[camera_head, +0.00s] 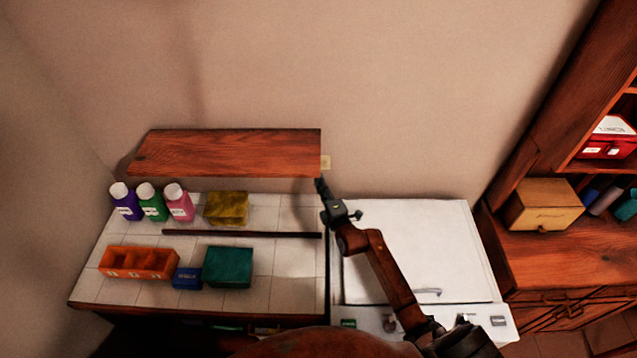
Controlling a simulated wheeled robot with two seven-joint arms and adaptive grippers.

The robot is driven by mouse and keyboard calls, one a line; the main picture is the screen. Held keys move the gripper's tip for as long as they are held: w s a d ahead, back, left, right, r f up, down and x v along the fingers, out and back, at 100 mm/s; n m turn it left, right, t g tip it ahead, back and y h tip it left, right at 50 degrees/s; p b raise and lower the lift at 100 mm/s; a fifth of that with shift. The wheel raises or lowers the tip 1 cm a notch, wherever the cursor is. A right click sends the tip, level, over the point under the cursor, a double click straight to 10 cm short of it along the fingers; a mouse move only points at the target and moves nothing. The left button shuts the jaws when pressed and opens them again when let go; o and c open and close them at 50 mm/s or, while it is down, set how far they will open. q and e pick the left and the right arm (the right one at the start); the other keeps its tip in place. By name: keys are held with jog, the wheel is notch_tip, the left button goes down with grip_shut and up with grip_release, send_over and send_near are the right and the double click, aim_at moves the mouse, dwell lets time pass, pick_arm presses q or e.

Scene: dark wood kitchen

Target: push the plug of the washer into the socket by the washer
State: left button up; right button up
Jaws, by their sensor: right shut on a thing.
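The washer (440,245) is the white machine at the lower middle, with its lid shut and a control strip along its front edge. A small beige socket plate (326,162) is on the wall at the right end of the wooden shelf. My right gripper (321,186) is just below the socket, over the gap between the tiled counter and the washer. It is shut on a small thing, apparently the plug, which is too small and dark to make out. I cannot tell whether the plug touches the socket. My left gripper is not in view.
The wooden shelf (230,153) juts out left of the socket. The tiled counter (285,270) holds several bottles, a yellow sponge-like block (227,208), a dark bar (240,234), an orange tray (139,262), a blue box (186,279) and a teal box (228,267). A wooden cabinet (560,255) stands right.

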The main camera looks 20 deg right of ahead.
jog(key=shift+d, duration=0.4)
jog(key=shift+w+d+b, duration=0.4)
jog(key=shift+w, duration=0.45)
jog(key=shift+w+d+b, duration=0.4)
jog(key=shift+w, duration=0.45)
jog(key=shift+w+d+b, duration=0.4)
jog(key=shift+w, duration=0.45)
jog(key=shift+d, duration=0.15)
jog(key=shift+b, duration=0.6)
jog(key=shift+w+d+b, duration=0.15)
jog(key=shift+w+b, duration=0.15)
dwell(0.5)
jog(key=o, duration=1.2)
jog(key=shift+c, duration=0.2)
